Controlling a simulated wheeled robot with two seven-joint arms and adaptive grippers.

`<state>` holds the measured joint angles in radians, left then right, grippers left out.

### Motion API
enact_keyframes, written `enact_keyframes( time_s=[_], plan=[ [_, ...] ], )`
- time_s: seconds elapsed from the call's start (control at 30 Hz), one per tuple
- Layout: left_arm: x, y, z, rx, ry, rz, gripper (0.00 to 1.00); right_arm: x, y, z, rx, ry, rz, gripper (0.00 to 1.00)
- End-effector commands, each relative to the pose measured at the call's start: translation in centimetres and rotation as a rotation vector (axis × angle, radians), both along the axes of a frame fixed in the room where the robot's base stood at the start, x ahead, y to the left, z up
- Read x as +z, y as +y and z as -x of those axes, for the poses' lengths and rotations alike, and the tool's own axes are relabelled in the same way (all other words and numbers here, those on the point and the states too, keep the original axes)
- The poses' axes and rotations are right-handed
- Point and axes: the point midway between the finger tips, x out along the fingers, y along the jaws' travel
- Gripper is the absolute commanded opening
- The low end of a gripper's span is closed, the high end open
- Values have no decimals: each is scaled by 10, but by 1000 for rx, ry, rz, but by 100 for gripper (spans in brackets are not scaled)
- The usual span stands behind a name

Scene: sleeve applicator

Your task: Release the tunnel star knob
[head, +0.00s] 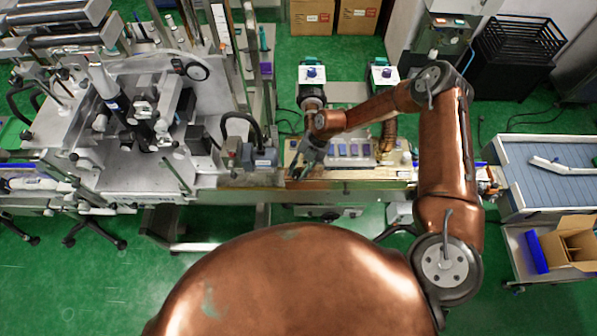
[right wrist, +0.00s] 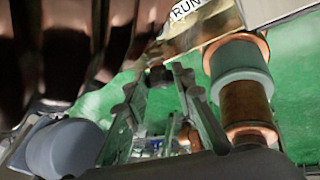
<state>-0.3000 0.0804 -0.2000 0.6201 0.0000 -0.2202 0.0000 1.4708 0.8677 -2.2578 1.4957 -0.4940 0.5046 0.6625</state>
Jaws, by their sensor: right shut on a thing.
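My right gripper (head: 303,165) reaches down at the front edge of the machine's conveyor section in the head view. In the right wrist view its two fingers (right wrist: 159,80) close in on a small dark knob (right wrist: 158,77) from both sides, just below a gold panel. I take this to be the star knob; its lobes are too small and dark to make out. The gripper is shut on it. In the head view the gripper and arm hide the knob. My left gripper is in neither view.
The gold panel (right wrist: 195,32) bears the letters "RUN". The sleeve machine (head: 150,120) fills the left of the head view. A blue-topped conveyor table (head: 550,175) and an open cardboard box (head: 570,247) stand at the right. Green floor is free in front.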

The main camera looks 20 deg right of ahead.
Motion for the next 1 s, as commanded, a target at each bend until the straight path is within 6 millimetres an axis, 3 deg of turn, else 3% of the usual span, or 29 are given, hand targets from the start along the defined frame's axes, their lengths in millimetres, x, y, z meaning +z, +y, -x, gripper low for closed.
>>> enact_keyframes(
  time_s=[0.27, 0.3, 0.53, 0.83, 1.0],
  plan=[
    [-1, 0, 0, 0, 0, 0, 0, -4, 2, 6, 7, 10, -1, 0],
    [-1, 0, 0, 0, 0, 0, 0, -4, 2, 6, 7, 10, -1, 24],
    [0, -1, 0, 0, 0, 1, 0, -3, 1, 4, 3, 7, -1, 40],
    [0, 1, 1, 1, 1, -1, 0, 0, 0, 2, 1, 4, 0, 41],
    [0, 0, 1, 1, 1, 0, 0, 15, -7, -1, 0, 1, -1, 41]
  ],
)
